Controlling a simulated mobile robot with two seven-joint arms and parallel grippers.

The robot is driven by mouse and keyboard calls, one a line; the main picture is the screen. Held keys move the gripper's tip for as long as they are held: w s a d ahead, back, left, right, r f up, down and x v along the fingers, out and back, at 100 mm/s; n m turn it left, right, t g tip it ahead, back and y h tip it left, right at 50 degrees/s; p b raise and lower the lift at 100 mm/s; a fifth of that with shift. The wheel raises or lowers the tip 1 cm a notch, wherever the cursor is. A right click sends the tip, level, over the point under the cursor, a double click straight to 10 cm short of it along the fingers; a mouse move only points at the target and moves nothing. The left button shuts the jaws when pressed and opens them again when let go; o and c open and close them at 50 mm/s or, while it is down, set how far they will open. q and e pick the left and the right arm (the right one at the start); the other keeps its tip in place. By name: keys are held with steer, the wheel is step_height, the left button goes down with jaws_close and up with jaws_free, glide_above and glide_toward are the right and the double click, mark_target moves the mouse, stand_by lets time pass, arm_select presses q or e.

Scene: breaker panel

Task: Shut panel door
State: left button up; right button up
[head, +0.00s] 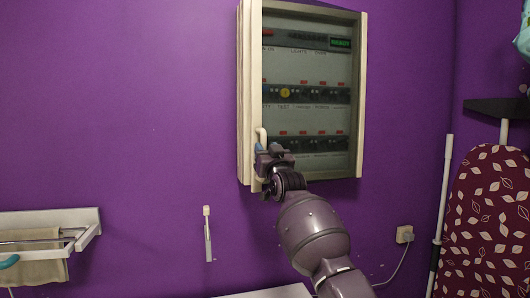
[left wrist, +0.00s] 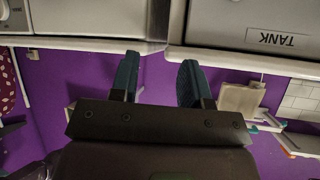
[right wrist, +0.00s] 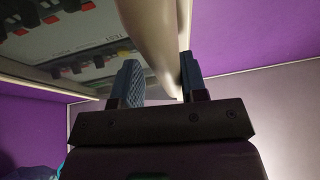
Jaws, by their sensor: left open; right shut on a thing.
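The breaker panel (head: 308,95) is on the purple wall. It has a pale wooden frame and a glass-fronted door (head: 361,95), with rows of breakers showing behind the glass. The door looks close to the box, but I cannot tell if a gap remains. Its pale handle (head: 262,136) is at the lower left. My right gripper (head: 268,157) is shut on this handle, partly hiding it. In the right wrist view the pale handle (right wrist: 153,35) passes between the fingers. My left gripper (left wrist: 159,82) is open and empty in the left wrist view, and out of the head view.
A towel rack (head: 50,218) is at the lower left. A thin wall-hung object (head: 208,235) is below the panel. A socket with a cable (head: 404,234) and a leaf-patterned ironing board (head: 490,220) are at right. A cabinet marked TANK (left wrist: 255,22) is near my left gripper.

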steer(key=shift+w+d+f, duration=0.1)
steer(key=shift+d+f, duration=0.1)
steer(key=shift+d, duration=0.2)
arm_select(q)
steer(key=b, duration=0.1)
steer(key=w+f+b, duration=0.1)
steer(key=b, duration=0.1)
steer(key=shift+w+d+f, duration=0.1)
steer(key=shift+d+f, duration=0.1)
steer(key=shift+f, duration=0.1)
arm_select(e)
steer(key=v, duration=1)
steer(key=shift+s+a, duration=0.25)
steer(key=shift+s, duration=0.15)
steer(key=shift+f, duration=0.1)
